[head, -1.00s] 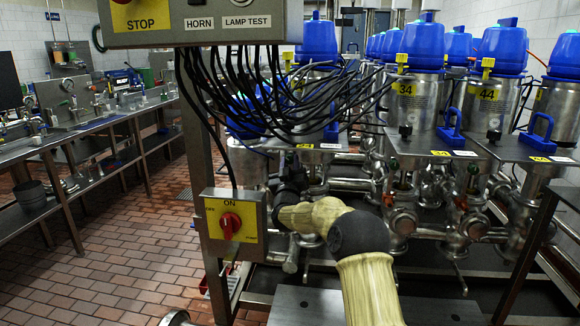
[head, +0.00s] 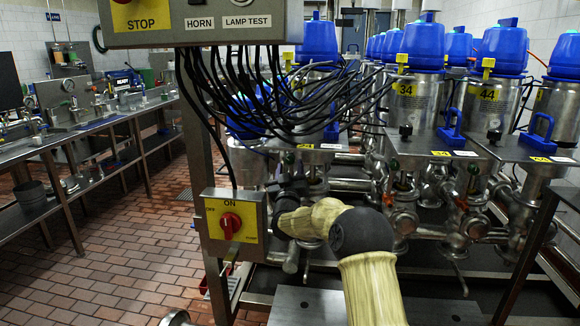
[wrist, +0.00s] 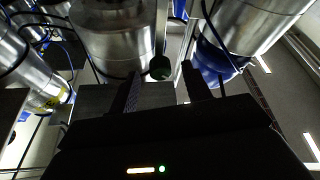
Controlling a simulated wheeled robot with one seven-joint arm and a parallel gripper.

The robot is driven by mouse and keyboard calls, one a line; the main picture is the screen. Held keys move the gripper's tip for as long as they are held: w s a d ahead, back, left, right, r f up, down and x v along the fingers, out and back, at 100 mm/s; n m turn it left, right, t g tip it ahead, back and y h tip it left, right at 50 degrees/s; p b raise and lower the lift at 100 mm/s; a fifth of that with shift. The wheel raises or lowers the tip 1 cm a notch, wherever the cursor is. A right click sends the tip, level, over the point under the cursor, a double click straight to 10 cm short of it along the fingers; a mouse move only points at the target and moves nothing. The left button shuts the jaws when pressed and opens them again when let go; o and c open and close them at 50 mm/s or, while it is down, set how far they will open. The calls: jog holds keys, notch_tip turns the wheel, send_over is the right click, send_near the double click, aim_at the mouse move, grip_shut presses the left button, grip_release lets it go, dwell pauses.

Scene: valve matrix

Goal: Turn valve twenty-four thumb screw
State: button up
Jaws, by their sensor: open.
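In the wrist view, a dark round knob (wrist: 160,68), which looks like the thumb screw, hangs just beyond my open gripper (wrist: 161,82), roughly in line with the gap between the fingers. I see no contact. A large steel valve body (wrist: 115,35) is close behind it on the left. In the head view, my gripper (head: 291,184) is dark and partly hidden, under a plate with a yellow tag (head: 305,146) in the nearest left row. Black cables cover much of that valve, so its number and thumb screw cannot be made out there.
Valves marked 34 (head: 407,90) and 44 (head: 489,95) stand to the right. A control box (head: 200,22) with hanging black cables (head: 265,95) is above my arm. A yellow switch panel (head: 231,222) is close on its left.

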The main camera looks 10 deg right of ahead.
jog(key=v, duration=0.5)
jog(key=shift+s, duration=0.15)
jog(key=shift+a+f, duration=0.15)
jog(key=shift+f, duration=0.05)
